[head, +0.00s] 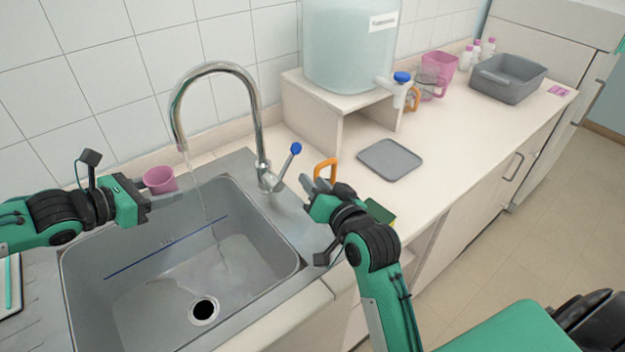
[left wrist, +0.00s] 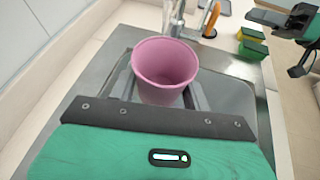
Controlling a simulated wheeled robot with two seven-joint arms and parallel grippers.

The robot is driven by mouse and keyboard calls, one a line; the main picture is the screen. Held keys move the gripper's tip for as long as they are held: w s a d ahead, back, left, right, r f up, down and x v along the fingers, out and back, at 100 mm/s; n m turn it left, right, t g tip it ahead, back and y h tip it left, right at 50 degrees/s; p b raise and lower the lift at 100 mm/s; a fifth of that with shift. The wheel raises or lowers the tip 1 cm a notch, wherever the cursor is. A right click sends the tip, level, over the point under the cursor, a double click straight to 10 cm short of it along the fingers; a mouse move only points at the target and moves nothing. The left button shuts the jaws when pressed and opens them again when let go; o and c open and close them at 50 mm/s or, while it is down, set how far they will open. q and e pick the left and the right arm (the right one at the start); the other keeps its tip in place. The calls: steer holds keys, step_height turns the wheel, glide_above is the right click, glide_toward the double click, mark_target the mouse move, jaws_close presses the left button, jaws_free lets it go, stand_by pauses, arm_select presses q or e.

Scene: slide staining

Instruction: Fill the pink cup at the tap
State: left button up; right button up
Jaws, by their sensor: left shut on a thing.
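The pink cup (head: 160,180) is upright in my left gripper (head: 164,195), over the back left of the sink. In the left wrist view the cup (left wrist: 165,72) sits between the two fingers, and no water shows inside it. The curved metal tap (head: 262,135) runs a thin stream of water (head: 205,205) into the sink (head: 80,262). The cup is left of the stream, apart from it. The tap's lever has a blue knob (head: 295,148). My right gripper (head: 314,183) is just right of the lever, apart from it; its finger gap is unclear.
An orange-handled thing (head: 326,166) stands behind my right gripper. A green and yellow sponge (head: 380,212) lies on the counter beside my right arm. A large water container (head: 348,50) stands on a shelf; a grey mat (head: 390,160), pink jug (head: 440,66) and grey tub (head: 508,80) are further right.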

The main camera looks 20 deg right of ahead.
arm_select(q)
steer(key=shift+c, duration=0.4)
steer(key=w+d, duration=0.3)
steer(key=d, duration=0.3)
steer(key=shift+w, duration=0.1)
steer(key=s+a, duration=0.1)
steer(key=a, duration=0.1)
steer(key=s+a, duration=0.1)
steer(key=a, duration=0.1)
steer(key=s+a, duration=0.1)
steer(key=a, duration=0.1)
steer(key=shift+s+r, duration=0.1)
steer(key=shift+s, duration=0.05)
